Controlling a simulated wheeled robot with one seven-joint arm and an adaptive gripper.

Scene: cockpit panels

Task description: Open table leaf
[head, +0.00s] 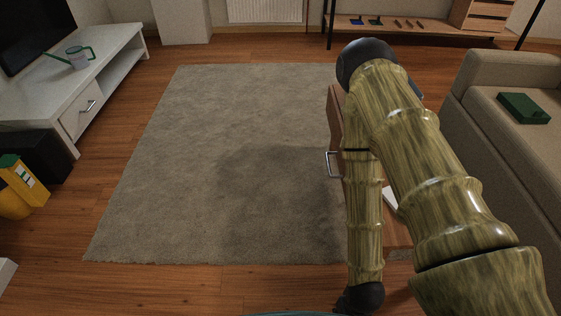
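A brown wooden table (397,236) stands on the right part of the rug, mostly hidden behind my arm. Its left side shows a silver handle (330,164) facing the rug. A strip of its edge shows above the handle. I cannot tell the leaf apart from the rest of the table. My arm, with a bamboo-like surface, rises from the bottom right to a black joint and bends back down in front of the table. It ends in view at a dark joint at the bottom edge. My gripper is not in view.
A grey sofa (465,125) with a green box (523,108) stands close right of the table. The grey rug (200,150) is clear on the left. A white TV cabinet (75,75) stands far left. A yellow object (22,182) sits below it.

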